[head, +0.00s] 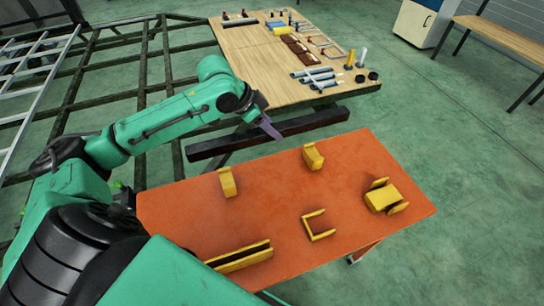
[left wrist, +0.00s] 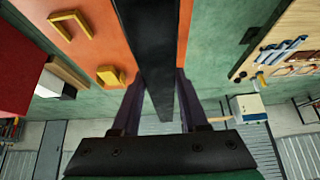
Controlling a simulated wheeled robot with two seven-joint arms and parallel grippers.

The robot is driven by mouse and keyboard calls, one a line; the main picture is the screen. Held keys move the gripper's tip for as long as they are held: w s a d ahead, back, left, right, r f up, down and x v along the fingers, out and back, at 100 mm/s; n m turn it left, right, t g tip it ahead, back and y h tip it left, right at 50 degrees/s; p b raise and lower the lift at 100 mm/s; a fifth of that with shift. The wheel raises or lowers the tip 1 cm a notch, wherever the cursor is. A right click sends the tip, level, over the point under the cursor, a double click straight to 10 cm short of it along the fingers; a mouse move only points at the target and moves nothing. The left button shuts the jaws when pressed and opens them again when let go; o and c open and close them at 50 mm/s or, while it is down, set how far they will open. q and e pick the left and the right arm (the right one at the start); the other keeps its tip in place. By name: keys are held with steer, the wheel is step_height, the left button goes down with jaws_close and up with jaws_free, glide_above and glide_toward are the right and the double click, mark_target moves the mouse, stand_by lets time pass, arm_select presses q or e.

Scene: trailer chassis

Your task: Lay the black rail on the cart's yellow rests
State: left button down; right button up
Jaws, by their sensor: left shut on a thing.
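The long black rail (head: 315,121) is in my left gripper (head: 270,128). In the head view it lies level, just beyond the far edge of the orange cart (head: 270,200). In the left wrist view the rail (left wrist: 150,45) runs between the two dark purple fingers (left wrist: 158,103), which are shut on it. Yellow rests stand on the cart top: one at the left (head: 228,183), one at the far middle (head: 313,157), a wider one at the right (head: 383,198), a U-shaped one (head: 318,228) and a long one near the front (head: 240,258). The rail is apart from them. My right gripper is out of view.
A wooden table (head: 265,60) with tools and several small parts stands behind the cart. A dark metal frame (head: 100,55) lies at the left. A bench (head: 505,40) and a white cabinet (head: 418,20) are at the back right. Green floor right of the cart is clear.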

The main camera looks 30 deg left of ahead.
arm_select(q)
steer(key=f, duration=0.9)
steer(key=f+p, duration=0.1)
steer(key=f, duration=0.4)
steer(key=shift+w+a, duration=0.1)
steer(key=shift+w, duration=0.15)
steer(key=shift+f, duration=0.15)
steer(key=shift+c, duration=2.1)
jaws_free()
steer(key=shift+s, duration=0.1)
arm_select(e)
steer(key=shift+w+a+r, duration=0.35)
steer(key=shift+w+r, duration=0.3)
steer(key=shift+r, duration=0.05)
